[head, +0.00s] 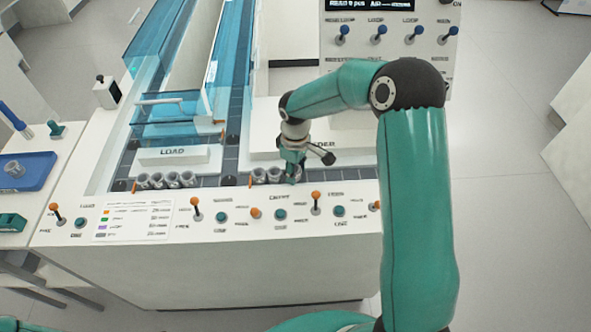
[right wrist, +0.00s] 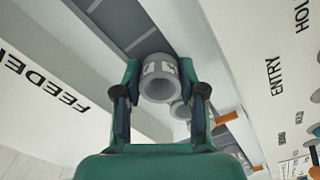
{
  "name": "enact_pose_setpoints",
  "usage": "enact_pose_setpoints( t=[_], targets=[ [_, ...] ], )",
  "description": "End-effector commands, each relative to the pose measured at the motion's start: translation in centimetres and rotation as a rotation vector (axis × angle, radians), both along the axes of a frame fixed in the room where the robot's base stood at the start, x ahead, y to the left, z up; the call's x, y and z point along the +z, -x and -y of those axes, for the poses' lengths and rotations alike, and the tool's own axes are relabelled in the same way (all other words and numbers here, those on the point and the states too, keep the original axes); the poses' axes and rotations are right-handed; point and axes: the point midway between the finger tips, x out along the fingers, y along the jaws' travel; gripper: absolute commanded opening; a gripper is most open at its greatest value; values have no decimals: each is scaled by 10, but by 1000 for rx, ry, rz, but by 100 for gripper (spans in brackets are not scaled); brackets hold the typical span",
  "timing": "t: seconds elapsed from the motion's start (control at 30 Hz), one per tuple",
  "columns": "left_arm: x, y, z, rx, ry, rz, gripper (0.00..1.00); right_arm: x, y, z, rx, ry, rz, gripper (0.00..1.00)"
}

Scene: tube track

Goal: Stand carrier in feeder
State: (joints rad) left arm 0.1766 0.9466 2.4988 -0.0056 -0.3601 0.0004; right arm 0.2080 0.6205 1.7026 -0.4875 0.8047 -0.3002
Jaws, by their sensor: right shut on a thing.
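My right gripper (head: 292,174) is over the track's front lane, beside the panel lettered FEEDER (head: 350,160). In the right wrist view the right gripper (right wrist: 160,85) is shut on a grey, ring-shaped carrier (right wrist: 159,86), one finger on each side. The carrier's round opening faces the camera. Whether its underside touches the lane is hidden. Another carrier (right wrist: 181,109) shows just behind it. In the head view, several grey carriers (head: 172,180) stand in the lane at the left, and others (head: 260,176) stand just left of my gripper. My left gripper is not in view.
A white LOAD block (head: 172,157) and blue clear covers (head: 170,112) stand on the left part of the track. Orange levers (head: 196,208) and green knobs line the front panel. A blue tray (head: 35,170) lies on the far left table. A lever panel (head: 390,60) stands behind.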

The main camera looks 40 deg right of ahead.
Motion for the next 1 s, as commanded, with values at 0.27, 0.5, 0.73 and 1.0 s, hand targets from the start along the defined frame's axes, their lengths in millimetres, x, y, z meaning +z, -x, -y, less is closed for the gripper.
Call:
enact_pose_setpoints(
  t=[0.27,0.5,0.73,1.0],
  targets=[
    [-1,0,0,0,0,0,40,-1,0,0,0,0,0,21],
    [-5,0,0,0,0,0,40,-5,0,0,0,0,0,21],
    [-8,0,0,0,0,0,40,-9,0,-1,1,0,-1,21],
    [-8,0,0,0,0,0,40,-11,1,-1,1,-2,-7,59]
  ],
)
